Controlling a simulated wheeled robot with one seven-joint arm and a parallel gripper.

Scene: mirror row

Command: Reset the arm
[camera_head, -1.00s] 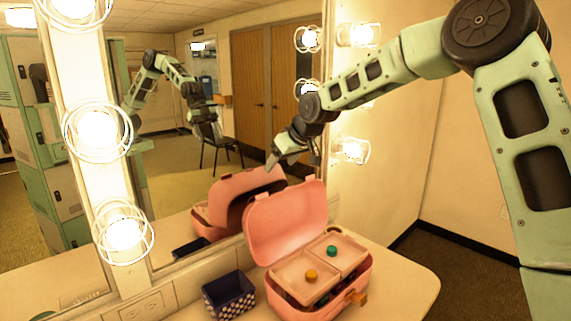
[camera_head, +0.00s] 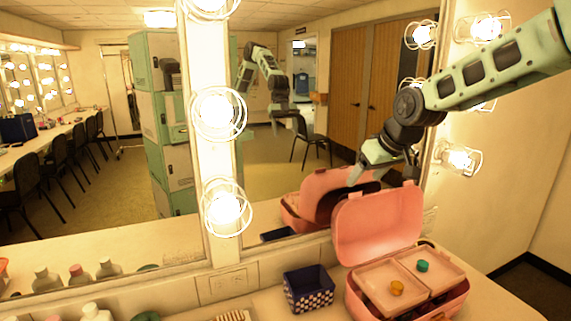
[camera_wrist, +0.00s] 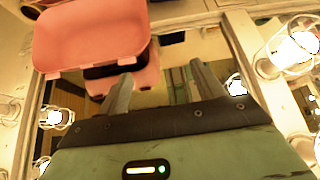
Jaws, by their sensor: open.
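My gripper (camera_head: 384,174) hangs above and behind the raised lid of a pink case, near the mirror. In the wrist view its two fingers (camera_wrist: 163,88) are spread apart with nothing between them. My arm reaches in from the upper right in the head view. The open pink case (camera_head: 372,228) stands on the counter, its lid upright. Its trays hold an orange knob (camera_head: 397,288) and a teal knob (camera_head: 422,266). The pink lid also shows in the wrist view (camera_wrist: 88,35).
A dark blue checkered box (camera_head: 308,290) stands left of the case. Several bottles (camera_head: 97,312) stand at the counter's front left. The mirror (camera_head: 300,150) with lit bulbs (camera_head: 225,208) rises behind, reflecting chairs, lockers and my arm. Counter space between bottles and box is partly clear.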

